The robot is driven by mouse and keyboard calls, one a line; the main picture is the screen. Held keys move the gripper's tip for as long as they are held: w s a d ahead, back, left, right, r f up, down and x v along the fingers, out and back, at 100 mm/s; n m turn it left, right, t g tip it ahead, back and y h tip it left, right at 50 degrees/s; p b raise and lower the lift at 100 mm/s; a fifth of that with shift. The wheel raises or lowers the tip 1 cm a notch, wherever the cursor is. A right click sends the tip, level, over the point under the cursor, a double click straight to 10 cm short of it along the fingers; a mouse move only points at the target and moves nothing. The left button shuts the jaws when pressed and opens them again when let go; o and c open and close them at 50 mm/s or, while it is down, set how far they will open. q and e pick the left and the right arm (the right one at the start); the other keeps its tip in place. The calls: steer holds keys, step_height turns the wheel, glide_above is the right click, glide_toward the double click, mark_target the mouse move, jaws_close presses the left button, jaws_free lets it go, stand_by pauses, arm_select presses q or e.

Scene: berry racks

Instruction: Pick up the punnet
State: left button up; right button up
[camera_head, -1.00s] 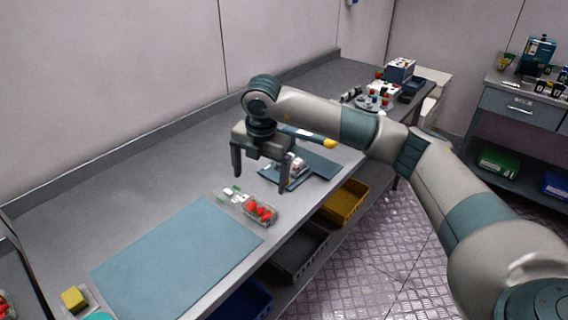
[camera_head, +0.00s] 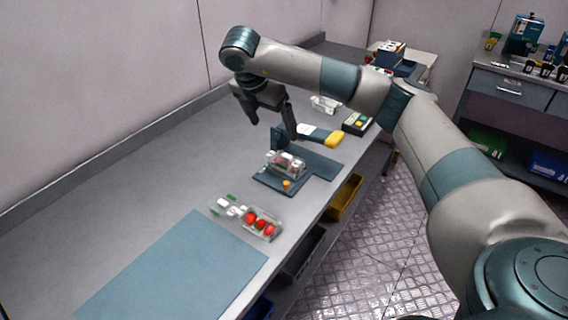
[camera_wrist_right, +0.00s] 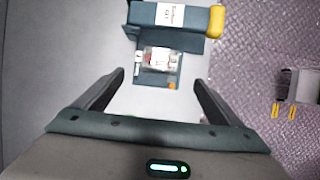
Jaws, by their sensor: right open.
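A clear closed-looking punnet (camera_head: 287,163) with reddish contents sits on the dark blue base of a station (camera_head: 322,169); it also shows in the right wrist view (camera_wrist_right: 157,60). A second clear punnet (camera_head: 261,224) holds red strawberries, near the bench's front edge, with its clear lid part spread to the left. My right gripper (camera_head: 272,128) is open and empty, above and behind the station punnet in the head view. In the right wrist view its fingers (camera_wrist_right: 159,78) point toward that punnet, which appears between and beyond the tips. My left gripper is out of view.
The station has an upright, a white label and a yellow-ended bar (camera_head: 334,139) close to my right gripper. A blue mat (camera_head: 175,270) lies at the front left. A yellow bin (camera_head: 345,196) stands below the bench edge. The bench's left side is clear.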

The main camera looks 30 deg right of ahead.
steer(key=p, duration=0.4)
glide_above(286, 156)
steer(key=a, duration=0.2)
steer(key=f, duration=1)
steer(key=shift+s+d, duration=0.1)
steer(key=shift+s, duration=0.2)
steer(key=shift+w+d+f, duration=0.1)
steer(key=shift+d+f, duration=0.05)
steer(key=shift+f, duration=0.5)
steer(key=shift+p+x, duration=0.9)
steer(key=shift+p, duration=0.3)
steer(key=shift+p+x, duration=0.55)
steer(key=shift+x, duration=0.5)
steer(key=shift+w+d+f, duration=0.1)
steer(key=shift+d+f, duration=0.25)
steer(key=shift+f, duration=0.2)
